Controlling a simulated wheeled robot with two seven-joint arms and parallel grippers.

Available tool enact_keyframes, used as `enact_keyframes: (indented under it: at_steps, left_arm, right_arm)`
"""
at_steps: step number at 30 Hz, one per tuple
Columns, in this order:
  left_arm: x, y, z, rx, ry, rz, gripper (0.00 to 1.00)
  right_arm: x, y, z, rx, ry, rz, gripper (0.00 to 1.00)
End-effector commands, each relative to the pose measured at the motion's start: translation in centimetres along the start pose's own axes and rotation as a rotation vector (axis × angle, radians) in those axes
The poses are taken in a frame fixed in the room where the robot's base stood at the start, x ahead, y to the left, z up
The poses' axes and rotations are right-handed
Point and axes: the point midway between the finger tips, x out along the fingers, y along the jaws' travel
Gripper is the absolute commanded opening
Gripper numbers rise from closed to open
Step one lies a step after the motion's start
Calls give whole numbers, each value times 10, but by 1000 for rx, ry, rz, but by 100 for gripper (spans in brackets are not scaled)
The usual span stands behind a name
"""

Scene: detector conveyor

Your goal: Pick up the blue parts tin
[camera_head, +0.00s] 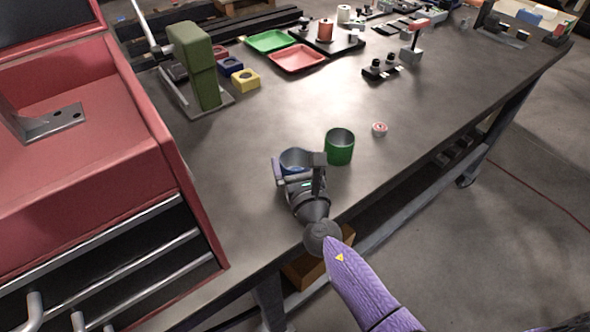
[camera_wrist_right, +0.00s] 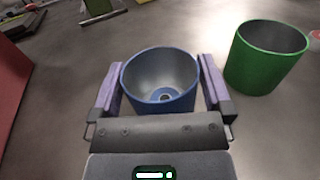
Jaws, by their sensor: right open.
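The blue parts tin (camera_wrist_right: 160,103) stands upright and open-topped on the bench, with a small round thing at its bottom. In the head view the tin (camera_head: 296,158) is partly hidden behind my right gripper (camera_head: 298,168). In the wrist view my right gripper (camera_wrist_right: 161,90) is open, with one purple-padded finger on each side of the tin. Narrow gaps seem to show between the fingers and the tin; contact is hard to tell. My left gripper is not in view.
A green tin (camera_head: 339,147) stands just right of the blue one, close to my right finger. A small red-and-white roll (camera_head: 379,129) lies beyond it. A red tool chest (camera_head: 90,150) rises at the left. Red (camera_head: 297,58) and green trays lie farther back. The bench middle is clear.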

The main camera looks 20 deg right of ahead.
Motion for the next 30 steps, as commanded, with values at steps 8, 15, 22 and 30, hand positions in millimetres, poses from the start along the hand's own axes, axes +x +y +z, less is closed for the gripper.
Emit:
enact_keyframes:
  at_steps: [8,15,22,30]
  left_arm:
    - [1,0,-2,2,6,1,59]
    - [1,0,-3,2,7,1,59]
    - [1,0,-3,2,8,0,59]
    - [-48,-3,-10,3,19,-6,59]
  right_arm:
    - [5,0,0,0,1,0,96]
    - [5,0,0,0,1,0,45]
    - [5,0,0,0,1,0,28]
    - [5,0,56,3,-3,0,27]
